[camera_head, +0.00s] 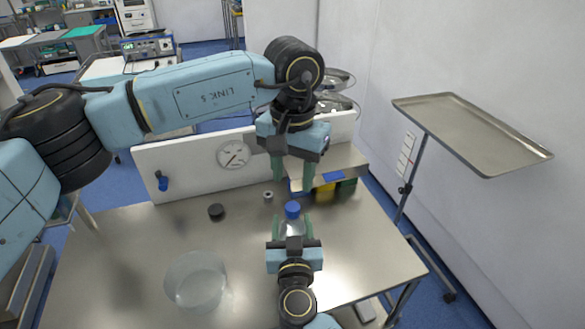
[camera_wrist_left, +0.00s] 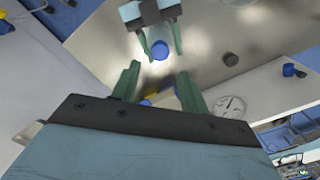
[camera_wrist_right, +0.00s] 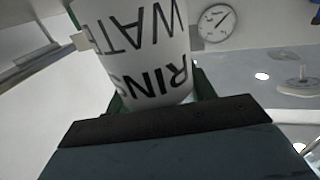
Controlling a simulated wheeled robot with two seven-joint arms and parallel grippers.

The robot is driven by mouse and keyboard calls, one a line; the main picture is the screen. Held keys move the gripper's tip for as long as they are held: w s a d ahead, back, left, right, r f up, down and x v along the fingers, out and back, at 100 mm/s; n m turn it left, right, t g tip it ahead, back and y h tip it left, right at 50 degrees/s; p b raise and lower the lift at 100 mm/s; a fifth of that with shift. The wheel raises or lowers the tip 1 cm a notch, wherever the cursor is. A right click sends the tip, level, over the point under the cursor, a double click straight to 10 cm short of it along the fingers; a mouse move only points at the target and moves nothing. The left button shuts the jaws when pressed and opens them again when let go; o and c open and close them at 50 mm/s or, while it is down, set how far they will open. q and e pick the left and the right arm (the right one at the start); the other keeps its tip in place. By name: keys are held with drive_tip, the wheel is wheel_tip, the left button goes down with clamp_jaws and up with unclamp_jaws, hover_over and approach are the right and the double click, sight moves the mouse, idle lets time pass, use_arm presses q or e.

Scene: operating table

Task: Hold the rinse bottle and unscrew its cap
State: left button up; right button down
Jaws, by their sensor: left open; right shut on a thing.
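The rinse bottle (camera_head: 291,229) is pale with a blue cap (camera_head: 292,210), and stands upright at the right of the steel table. My right gripper (camera_head: 293,232) is shut on the bottle from the near side. The bottle's printed label (camera_wrist_right: 140,50) fills the top of the right wrist view. My left gripper (camera_head: 292,185) is open and empty, with green fingers pointing down above and beyond the cap. In the left wrist view the cap (camera_wrist_left: 160,50) shows beyond the open left fingers (camera_wrist_left: 158,85), apart from them.
A clear round tub (camera_head: 195,281) stands at the front left of the table (camera_head: 130,250). A black round lid (camera_head: 216,211) and a small metal ring (camera_head: 268,196) lie farther back. A white panel with a gauge (camera_head: 233,155) bounds the back. A raised tray (camera_head: 470,130) stands right.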

sight(292, 206)
use_arm(q)
wheel_tip(292, 206, down, 7)
drive_tip(key=shift+f, duration=0.2)
idle(0.3)
